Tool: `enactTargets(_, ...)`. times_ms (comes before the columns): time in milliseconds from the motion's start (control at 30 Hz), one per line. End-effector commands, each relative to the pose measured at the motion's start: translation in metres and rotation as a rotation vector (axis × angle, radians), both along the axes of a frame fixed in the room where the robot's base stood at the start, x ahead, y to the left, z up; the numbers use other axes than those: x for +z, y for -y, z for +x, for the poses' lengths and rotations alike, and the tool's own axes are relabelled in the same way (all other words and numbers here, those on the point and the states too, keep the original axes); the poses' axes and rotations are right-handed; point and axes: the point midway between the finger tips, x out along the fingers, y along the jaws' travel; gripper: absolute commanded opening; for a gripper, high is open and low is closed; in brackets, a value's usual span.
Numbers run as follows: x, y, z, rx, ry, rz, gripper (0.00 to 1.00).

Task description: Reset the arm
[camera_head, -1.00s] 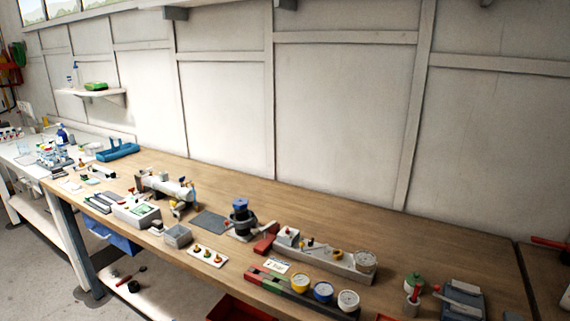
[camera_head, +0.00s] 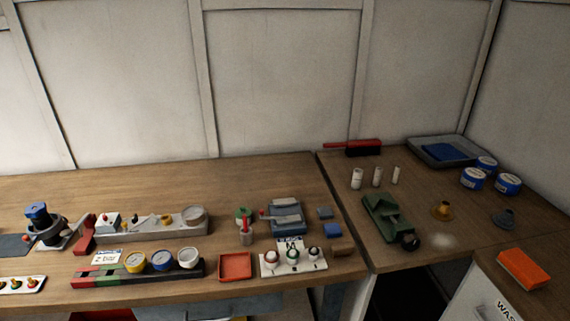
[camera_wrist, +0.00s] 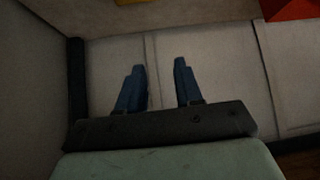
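My gripper (camera_wrist: 158,68) shows in the wrist view with its two blue fingers apart and nothing between them. It faces pale grey panels and touches nothing that I can see. My arm and gripper are not in the head view, so where they are relative to the bench cannot be told from there.
A wooden bench (camera_head: 250,173) runs along a panelled wall. It bears a grey manifold block (camera_head: 150,228), a gauge rack (camera_head: 150,272), a red tray (camera_head: 235,267) and a green vise-like tool (camera_head: 386,217). An orange block (camera_head: 524,268) lies at right. The bench's back strip is clear.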

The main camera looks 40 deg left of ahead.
Motion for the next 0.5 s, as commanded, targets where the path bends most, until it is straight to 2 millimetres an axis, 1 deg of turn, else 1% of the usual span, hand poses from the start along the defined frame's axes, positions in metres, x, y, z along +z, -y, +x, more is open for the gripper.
enactTargets(33, -0.007, 0.026, 0.022, -0.042, -0.006, -0.046, 0.35)
enactTargets(67, -0.012, 0.040, 0.033, -0.064, -0.012, -0.074, 0.35)
enactTargets(100, -0.019, 0.059, 0.046, -0.093, -0.020, -0.114, 0.35)
enactTargets(167, -0.028, 0.088, 0.065, -0.132, -0.036, -0.171, 0.35)
enactTargets(200, -0.034, 0.108, 0.076, -0.158, -0.050, -0.211, 0.35)
enactTargets(267, -0.042, 0.137, 0.090, -0.195, -0.073, -0.268, 0.35)
enactTargets(300, -0.048, 0.157, 0.099, -0.217, -0.090, -0.306, 0.35)
enactTargets(333, -0.052, 0.173, 0.105, -0.234, -0.105, -0.334, 0.35)
enactTargets(367, -0.055, 0.188, 0.110, -0.250, -0.121, -0.362, 0.35)
enactTargets(400, -0.060, 0.208, 0.116, -0.270, -0.143, -0.398, 0.35)
enactTargets(467, -0.066, 0.237, 0.123, -0.298, -0.180, -0.452, 0.35)
enactTargets(500, -0.069, 0.257, 0.126, -0.314, -0.206, -0.486, 0.35)
